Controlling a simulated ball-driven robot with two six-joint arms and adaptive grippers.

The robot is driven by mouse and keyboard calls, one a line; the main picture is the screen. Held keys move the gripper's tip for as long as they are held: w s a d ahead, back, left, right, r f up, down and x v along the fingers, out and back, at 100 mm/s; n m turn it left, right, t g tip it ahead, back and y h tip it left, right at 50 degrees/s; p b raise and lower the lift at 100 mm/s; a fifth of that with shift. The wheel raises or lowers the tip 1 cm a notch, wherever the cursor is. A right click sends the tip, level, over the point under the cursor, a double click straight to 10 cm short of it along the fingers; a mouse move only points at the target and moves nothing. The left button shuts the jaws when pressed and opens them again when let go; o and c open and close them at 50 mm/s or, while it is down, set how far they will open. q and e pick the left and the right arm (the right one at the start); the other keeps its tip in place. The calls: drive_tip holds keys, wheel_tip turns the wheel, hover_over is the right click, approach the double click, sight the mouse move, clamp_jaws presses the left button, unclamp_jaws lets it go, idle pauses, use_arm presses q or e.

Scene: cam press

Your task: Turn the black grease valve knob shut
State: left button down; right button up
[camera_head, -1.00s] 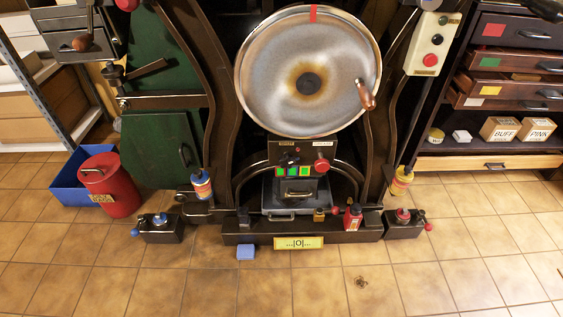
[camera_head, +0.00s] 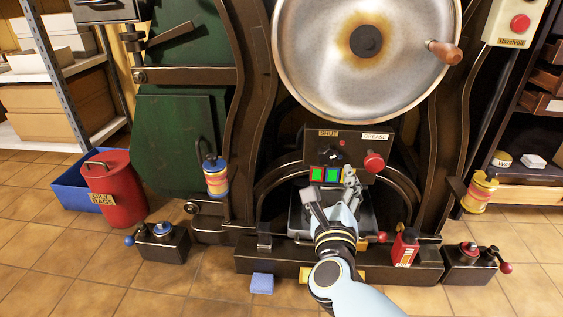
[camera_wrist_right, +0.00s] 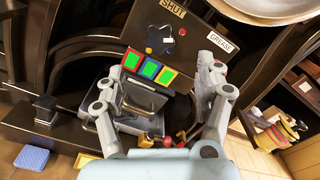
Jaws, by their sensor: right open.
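The black grease valve knob (camera_wrist_right: 158,39) sits on a dark panel below a SHUT label (camera_wrist_right: 173,8) in the right wrist view. A GREASE label (camera_wrist_right: 222,42) is to its right. In the head view the knob (camera_head: 325,147) is small and dark, under the SHUT label (camera_head: 328,133); its pointing direction is hard to tell. My right gripper (camera_head: 330,186) is open and empty in front of the panel, below the knob. In the wrist view its two fingers (camera_wrist_right: 164,80) stand wide apart, with the knob above and between them, untouched. My left gripper is out of view.
Lit green buttons (camera_head: 324,175) sit just below the knob, and a red knob (camera_head: 374,161) to its right. The large metal disc (camera_head: 370,85) with a wooden handle hangs above. A red bottle (camera_head: 404,247) stands on the base, and a blue block (camera_head: 262,283) on the floor.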

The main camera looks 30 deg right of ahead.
sight(329, 162)
drive_tip(key=b+x, duration=0.2)
drive_tip(key=x, duration=0.7)
drive_tip(key=shift+w+d+f, duration=0.1)
drive_tip(key=shift+w+f, duration=0.05)
drive_tip(key=shift+w, duration=0.15)
drive_tip(key=shift+w+d, duration=0.3)
drive_tip(key=shift+w, duration=0.2)
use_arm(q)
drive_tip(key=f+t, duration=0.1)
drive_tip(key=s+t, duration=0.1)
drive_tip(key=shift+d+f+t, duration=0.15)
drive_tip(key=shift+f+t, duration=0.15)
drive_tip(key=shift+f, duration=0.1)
